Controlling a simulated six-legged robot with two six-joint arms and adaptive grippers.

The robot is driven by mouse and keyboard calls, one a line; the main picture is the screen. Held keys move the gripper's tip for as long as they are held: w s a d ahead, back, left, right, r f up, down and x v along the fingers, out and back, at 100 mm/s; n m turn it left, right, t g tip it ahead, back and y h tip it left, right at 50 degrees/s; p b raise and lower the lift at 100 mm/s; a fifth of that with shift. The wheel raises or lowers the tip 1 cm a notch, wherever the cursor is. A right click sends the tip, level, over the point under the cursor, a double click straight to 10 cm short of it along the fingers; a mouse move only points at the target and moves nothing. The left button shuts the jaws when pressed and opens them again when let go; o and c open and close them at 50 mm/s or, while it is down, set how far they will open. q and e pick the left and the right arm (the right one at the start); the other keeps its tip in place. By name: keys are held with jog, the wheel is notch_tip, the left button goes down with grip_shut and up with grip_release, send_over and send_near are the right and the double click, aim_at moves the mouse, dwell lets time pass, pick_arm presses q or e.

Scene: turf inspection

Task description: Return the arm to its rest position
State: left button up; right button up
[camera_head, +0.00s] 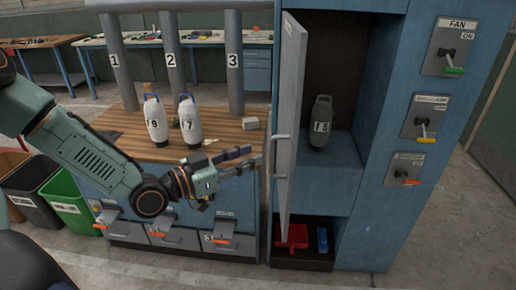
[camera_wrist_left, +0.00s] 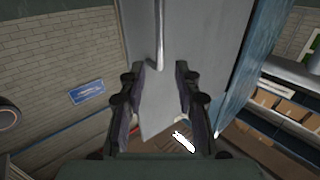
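My left arm (camera_head: 85,150) reaches in from the left, above the front of the wooden-topped bench. My left gripper (camera_head: 250,158) points right, toward the open grey cabinet door (camera_head: 290,120). In the left wrist view the two fingers of the left gripper (camera_wrist_left: 160,75) stand apart with nothing between them. The grey door and its bar handle (camera_wrist_left: 159,35) show beyond the fingertips. I cannot tell the exact gap to the door. My right gripper is not in view.
White bottles 9 (camera_head: 156,121) and 7 (camera_head: 190,122) stand on the bench (camera_head: 130,135) near numbered posts. A dark bottle (camera_head: 321,122) stands inside the blue cabinet (camera_head: 375,130). Switches line the right. Green bin (camera_head: 70,210) stands left.

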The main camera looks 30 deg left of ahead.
pick_arm(q)
jog(key=s+d+f+n+g+y+b, duration=0.1)
jog(key=s+f+n+g+y+b, duration=0.25)
jog(key=f, duration=0.65)
jog(key=s+d+f+n+g+y+b, duration=0.1)
jog(key=s+f+n+g+y+b, duration=0.2)
jog(key=f, duration=0.8)
jog(key=s+d+f+g+y+b, duration=0.1)
jog(key=s+f+g+b, duration=0.8)
jog(key=s+f, duration=1.4)
jog(key=s+y, duration=0.1)
jog(key=s, duration=0.1)
jog(key=shift+s+d, duration=0.2)
jog(key=shift+s, duration=0.2)
jog(key=shift+a+y, duration=0.15)
jog(key=shift+y, duration=0.1)
